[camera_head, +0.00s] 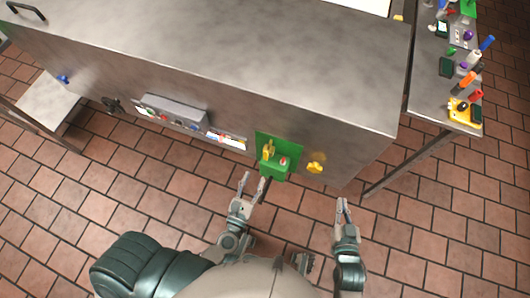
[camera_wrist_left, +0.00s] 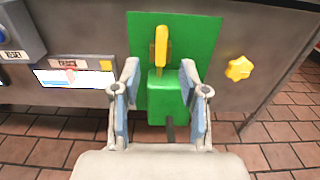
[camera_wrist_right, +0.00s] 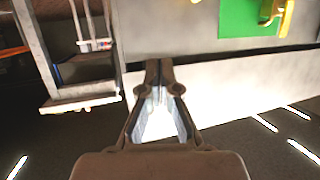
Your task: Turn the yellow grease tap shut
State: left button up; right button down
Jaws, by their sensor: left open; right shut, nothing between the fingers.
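A yellow star-shaped knob (camera_head: 315,168) is on the steel front, right of a green panel (camera_head: 286,146); it also shows in the left wrist view (camera_wrist_left: 239,69). An upright yellow lever (camera_head: 268,149) is on the green panel, above a green box (camera_wrist_left: 168,103). I cannot tell which of these yellow parts is the grease tap. My left gripper (camera_head: 254,184) is open and empty; in its wrist view its fingers (camera_wrist_left: 158,70) spread either side of the green box, below the lever. My right gripper (camera_head: 342,203) is shut and empty, lower right of the knob.
The large steel counter (camera_head: 230,50) fills the back. A grey control box (camera_head: 173,112) and a small screen (camera_head: 226,140) are on its front, left of the panel. A side table (camera_head: 425,90) with several tools stands at right. The tiled floor (camera_head: 450,220) at lower right is clear.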

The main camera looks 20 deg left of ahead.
aim_at(265, 155)
pick_arm(q)
jog(key=w, duration=0.4)
jog(key=w+d+p, duration=0.1)
jog(key=w, duration=0.1)
jog(key=shift+w+r, duration=0.25)
jog(key=shift+w, duration=0.05)
jog(key=w, duration=0.3)
jog(key=shift+w+a+f+p, duration=0.2)
jog(key=shift+w+a+p, duration=0.05)
jog(key=shift+w+p, duration=0.1)
jog(key=shift+w+a+f, duration=0.1)
jog(key=shift+w+a, duration=0.05)
jog(key=shift+w, duration=0.25)
jog(key=shift+d, duration=0.45)
jog(key=c, duration=0.8)
jog(key=shift+a, duration=0.2)
grip_shut()
pick_arm(e)
jog(key=s+d+f+g+h, duration=0.1)
jog(key=s+d+f+g, duration=0.1)
jog(key=s+f+g, duration=0.2)
jog(key=shift+d+f, duration=0.2)
jog(key=shift+f, duration=0.2)
